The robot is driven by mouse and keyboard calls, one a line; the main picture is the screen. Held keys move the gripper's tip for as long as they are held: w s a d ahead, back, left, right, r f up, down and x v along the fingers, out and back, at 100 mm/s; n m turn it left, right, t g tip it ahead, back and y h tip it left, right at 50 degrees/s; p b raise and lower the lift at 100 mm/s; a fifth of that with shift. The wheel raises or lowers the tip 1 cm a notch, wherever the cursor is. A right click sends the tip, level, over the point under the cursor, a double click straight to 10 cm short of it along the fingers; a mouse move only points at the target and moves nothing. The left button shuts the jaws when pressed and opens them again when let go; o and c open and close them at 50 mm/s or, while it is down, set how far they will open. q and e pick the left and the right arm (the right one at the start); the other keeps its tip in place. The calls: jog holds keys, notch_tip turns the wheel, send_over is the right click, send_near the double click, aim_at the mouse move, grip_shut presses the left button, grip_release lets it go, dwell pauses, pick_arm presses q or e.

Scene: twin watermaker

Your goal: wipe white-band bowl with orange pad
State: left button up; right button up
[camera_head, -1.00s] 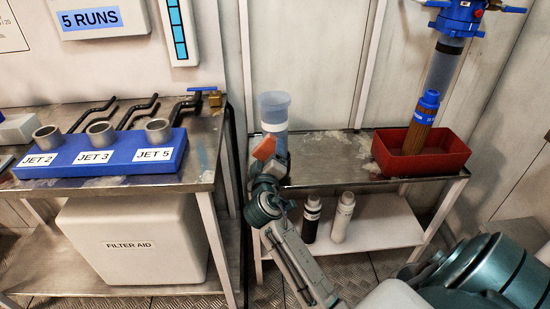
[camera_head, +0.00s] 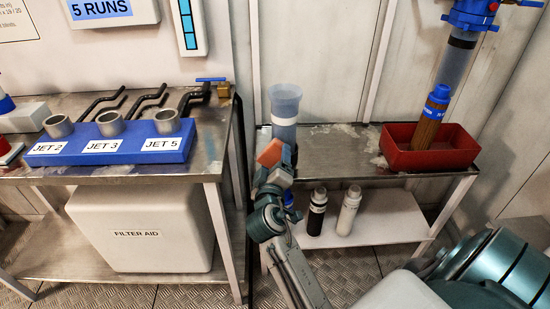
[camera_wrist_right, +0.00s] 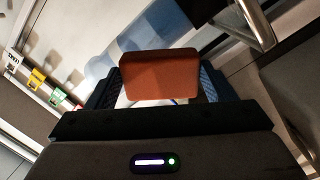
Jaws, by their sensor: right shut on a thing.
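The white-band bowl is a tall translucent blue vessel (camera_head: 285,103) with a pale band, upright at the left end of the right-hand metal table. My right gripper (camera_head: 274,165) is shut on the orange pad (camera_head: 270,152) in front of the bowl's lower part, which it partly hides. In the right wrist view the orange pad (camera_wrist_right: 160,75) sits between the fingers, with the blue-and-white bowl (camera_wrist_right: 125,40) behind it. I cannot tell whether the pad touches the bowl. My left gripper is not in view.
A red tray (camera_head: 470,150) stands at the right of the table, under a clear column (camera_head: 457,65). A black bottle (camera_head: 317,212) and a white bottle (camera_head: 348,212) stand on the lower shelf (camera_head: 385,228). A blue jet block (camera_head: 110,152) is on the left bench.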

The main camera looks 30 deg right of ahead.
aim_at(274, 163)
jog(key=shift+s, duration=0.1)
jog(key=shift+v, duration=1.45)
jog(key=shift+m+g+h, duration=0.3)
jog(key=shift+a+f+b+x, duration=0.1)
jog(key=shift+f+b+x, duration=0.15)
jog(key=shift+x, duration=0.75)
jog(key=shift+a+f+b+x, duration=0.15)
jog(key=shift+b+x, duration=0.25)
jog(key=shift+x, duration=0.55)
jog(key=shift+d+f+b+x, duration=0.1)
jog(key=shift+f+b+x, duration=0.2)
jog(key=shift+x, duration=0.7)
jog(key=shift+w, duration=0.5)
jog(key=shift+x, duration=1.1)
jog(key=shift+s, duration=0.1)
